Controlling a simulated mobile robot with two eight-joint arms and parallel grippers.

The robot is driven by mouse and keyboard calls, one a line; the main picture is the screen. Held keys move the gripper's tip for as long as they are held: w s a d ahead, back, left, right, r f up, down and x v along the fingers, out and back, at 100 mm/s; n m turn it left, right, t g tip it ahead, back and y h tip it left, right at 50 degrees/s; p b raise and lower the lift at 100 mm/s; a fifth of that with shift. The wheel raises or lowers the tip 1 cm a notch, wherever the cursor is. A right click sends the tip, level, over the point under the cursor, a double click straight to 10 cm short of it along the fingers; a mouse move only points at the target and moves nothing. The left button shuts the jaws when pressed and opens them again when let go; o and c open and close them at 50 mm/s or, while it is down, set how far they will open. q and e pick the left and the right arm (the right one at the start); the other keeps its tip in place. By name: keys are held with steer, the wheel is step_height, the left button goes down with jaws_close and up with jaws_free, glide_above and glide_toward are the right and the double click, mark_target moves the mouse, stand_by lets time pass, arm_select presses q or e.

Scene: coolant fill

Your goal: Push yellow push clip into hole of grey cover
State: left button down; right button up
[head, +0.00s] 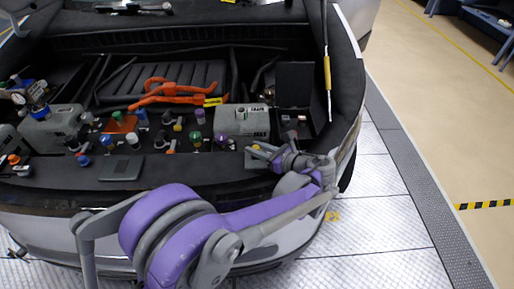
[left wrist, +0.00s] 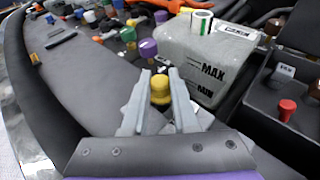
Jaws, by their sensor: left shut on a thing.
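My left gripper (head: 262,152) reaches in from the left over the right part of the engine bay. In the left wrist view, its fingers (left wrist: 160,100) are shut on the yellow push clip (left wrist: 160,87), whose rounded top points up between them. The clip's lower end is hidden. The dark grey cover (head: 75,177) runs along the front of the bay. It also shows below the gripper in the left wrist view (left wrist: 88,85). I cannot make out its hole. My right gripper is not in view.
A grey tank (head: 240,121) marked MAX stands just behind the clip. Several coloured caps and orange cables (head: 172,94) fill the bay. A small flat dark plate (head: 121,168) lies on the front cover. A thin rod with a yellow sleeve (head: 327,73) stands at right.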

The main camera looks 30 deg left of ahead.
arm_select(q)
steer(key=shift+f+b, duration=0.4)
steer(key=shift+f, duration=0.2)
steer(key=c, duration=0.6)
jaws_free()
steer(key=v, duration=1.1)
steer(key=shift+s+a, duration=0.1)
